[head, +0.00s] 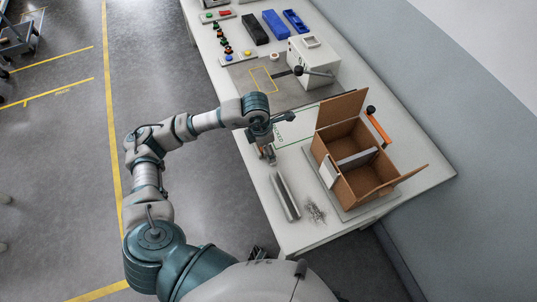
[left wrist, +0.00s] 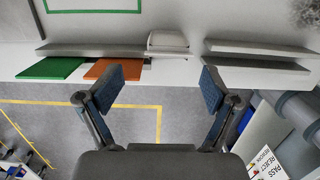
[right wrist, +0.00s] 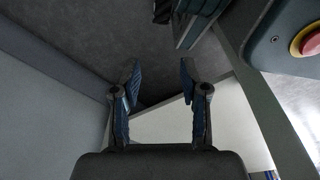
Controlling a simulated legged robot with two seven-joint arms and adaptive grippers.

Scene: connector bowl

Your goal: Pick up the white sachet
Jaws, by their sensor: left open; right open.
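A small white item (left wrist: 168,40), possibly the white sachet, lies at the table edge in the left wrist view, ahead of my left gripper and between its fingers' lines. I cannot tell its exact shape. My left gripper (left wrist: 161,84) is open and empty, apart from that item. In the head view the left gripper (head: 267,154) is over the table's left edge, where the arm hides what lies beneath. My right gripper (right wrist: 159,80) is open and empty in its wrist view, away from the work area; the head view does not show it.
A grey bar-like tray (head: 285,196) and a clear tangled pile (head: 314,212) lie at the table's near end. An open cardboard box (head: 340,187) with a divider stands to their right. A white machine (head: 313,64) stands farther back. An emergency-stop button (right wrist: 309,42) shows in the right wrist view.

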